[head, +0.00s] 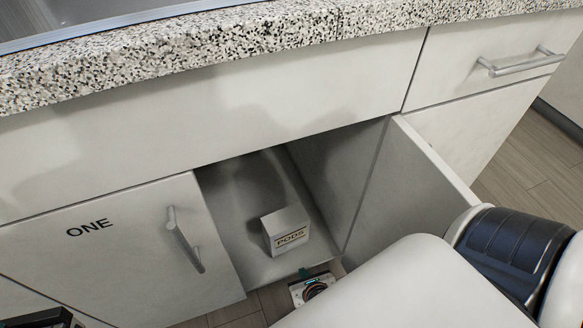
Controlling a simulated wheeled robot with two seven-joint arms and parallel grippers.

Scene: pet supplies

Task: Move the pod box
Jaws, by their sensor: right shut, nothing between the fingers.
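The pod box (287,231), a small white carton with "PODS" printed on its front, sits upright on the floor of an open cabinet (250,202). It is near the cabinet's front edge. My right arm comes in from the lower right. A small part of my right gripper (312,284) shows just below the cabinet's front edge, in front of the box and apart from it. It is shut and empty, and my arm hides much of it.
The cabinet's right door (415,185) stands open, its edge close to my right arm. The left door (105,245), marked "ONE", is shut. A speckled countertop (220,45) overhangs above. A drawer with a bar handle (520,63) is shut at upper right.

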